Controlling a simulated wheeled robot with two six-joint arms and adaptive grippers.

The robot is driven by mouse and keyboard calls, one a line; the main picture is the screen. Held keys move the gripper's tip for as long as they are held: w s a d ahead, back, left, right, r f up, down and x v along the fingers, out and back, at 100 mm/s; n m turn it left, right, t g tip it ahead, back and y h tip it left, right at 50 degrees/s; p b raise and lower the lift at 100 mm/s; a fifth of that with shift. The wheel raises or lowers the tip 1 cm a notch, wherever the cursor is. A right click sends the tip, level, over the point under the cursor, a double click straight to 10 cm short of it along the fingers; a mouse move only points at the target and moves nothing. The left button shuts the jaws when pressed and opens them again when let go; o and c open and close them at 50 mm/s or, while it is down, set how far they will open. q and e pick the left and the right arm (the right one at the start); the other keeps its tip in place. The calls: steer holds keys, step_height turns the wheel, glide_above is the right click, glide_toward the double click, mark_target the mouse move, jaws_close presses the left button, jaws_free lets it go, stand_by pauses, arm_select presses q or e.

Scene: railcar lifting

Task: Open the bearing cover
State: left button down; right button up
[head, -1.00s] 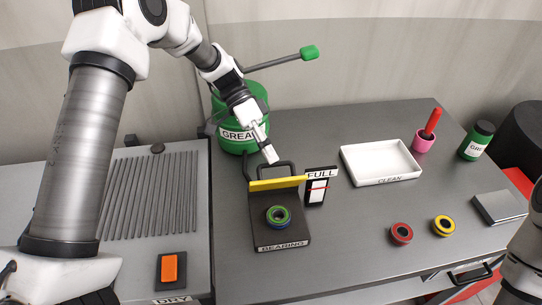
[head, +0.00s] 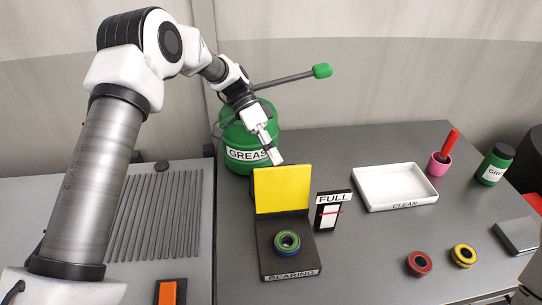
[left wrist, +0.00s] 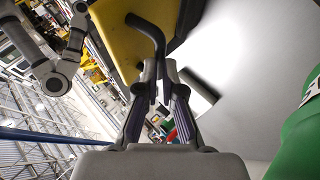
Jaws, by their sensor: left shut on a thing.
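The bearing cover (head: 282,189) is a yellow plate standing raised at the back of the dark bearing base (head: 268,262). Its yellow face is toward the head camera. A green and blue bearing (head: 287,242) sits uncovered on the base. My left gripper (head: 274,158) is at the top edge of the cover, its fingertips partly behind it. In the left wrist view the fingers (left wrist: 155,75) are shut on the cover's dark bent handle (left wrist: 146,28), beside the yellow plate. The handle is hidden in the head view. My right gripper is out of view.
A green grease drum (head: 252,135) with a lever stands close behind my left gripper. A FULL sign (head: 332,210) stands right of the cover. A white CLEAN tray (head: 394,186), red ring (head: 419,264) and yellow ring (head: 463,255) lie further right.

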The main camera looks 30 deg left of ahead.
arm_select(q)
steer(key=shift+s+d+f+g, duration=0.15)
steer(key=shift+s+f, duration=0.2)
steer(key=shift+f, duration=0.3)
steer(key=shift+s+d+f+g, duration=0.15)
steer(key=shift+s+f, duration=0.2)
steer(key=shift+f, duration=0.25)
steer(key=c, duration=1.4)
jaws_free()
steer(key=shift+a, duration=0.1)
steer(key=o, duration=0.6)
steer(key=shift+w+d+r, duration=0.1)
steer(key=shift+w+d, duration=0.05)
steer(key=shift+d, duration=0.4)
steer(key=shift+a, duration=0.2)
steer(key=shift+c, duration=1.3)
steer(key=shift+a, duration=0.1)
steer(key=shift+w+a+r, duration=0.1)
steer(key=shift+w+r, duration=0.1)
steer(key=shift+c, duration=0.4)
steer(key=v, duration=1.1)
steer(key=shift+s+r, duration=0.1)
steer(key=shift+r, duration=0.1)
steer(key=shift+c, duration=0.3)
steer(key=shift+a+r, duration=0.1)
steer(key=shift+r, duration=0.3)
